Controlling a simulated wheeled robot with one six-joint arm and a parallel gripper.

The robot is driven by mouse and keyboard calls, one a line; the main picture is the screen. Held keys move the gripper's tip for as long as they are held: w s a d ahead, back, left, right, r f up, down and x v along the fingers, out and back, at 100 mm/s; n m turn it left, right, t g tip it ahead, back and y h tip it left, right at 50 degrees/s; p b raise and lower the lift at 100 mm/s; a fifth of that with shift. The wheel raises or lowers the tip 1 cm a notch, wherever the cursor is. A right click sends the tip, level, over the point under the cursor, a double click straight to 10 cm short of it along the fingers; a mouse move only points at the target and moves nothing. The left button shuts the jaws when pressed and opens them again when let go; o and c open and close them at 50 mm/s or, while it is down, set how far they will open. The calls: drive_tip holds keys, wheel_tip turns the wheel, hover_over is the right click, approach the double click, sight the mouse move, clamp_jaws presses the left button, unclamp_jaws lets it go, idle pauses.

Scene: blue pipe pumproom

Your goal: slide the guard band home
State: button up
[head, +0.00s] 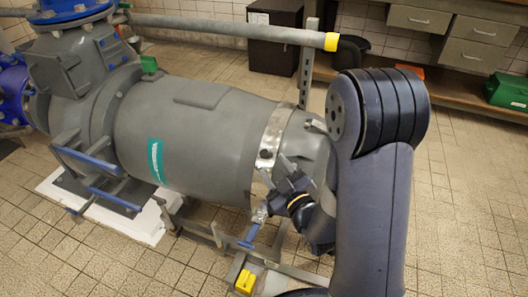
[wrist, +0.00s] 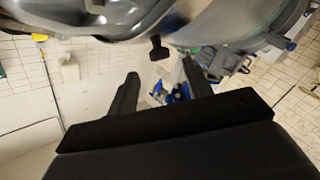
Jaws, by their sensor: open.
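The guard band, a shiny metal strip (head: 266,158), wraps around the right part of the grey pump body (head: 195,135). A lug or clasp shows at its lower end. My gripper (head: 279,181) is beside the band's lower front, with its fingers pointing towards it. In the wrist view my gripper (wrist: 160,79) has its two dark fingers spread with nothing between them. A small dark T-shaped tab (wrist: 158,49) hangs just beyond the fingertips, below the grey curved body; I cannot tell whether it belongs to the band. My arm hides the pump's right end.
A grey pipe with a yellow end (head: 331,41) runs above the pump. A yellow block (head: 246,282) sits on the low frame beneath. Blue-edged brackets (head: 100,165) stick out at left. A workbench (head: 455,45) stands behind. Tiled floor is open at front left.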

sight(266, 156)
drive_tip(key=x, duration=0.6)
drive_tip(key=shift+w+a, duration=0.2)
drive_tip(key=shift+w, duration=0.15)
drive_tip(key=shift+c, duration=0.6)
clamp_jaws()
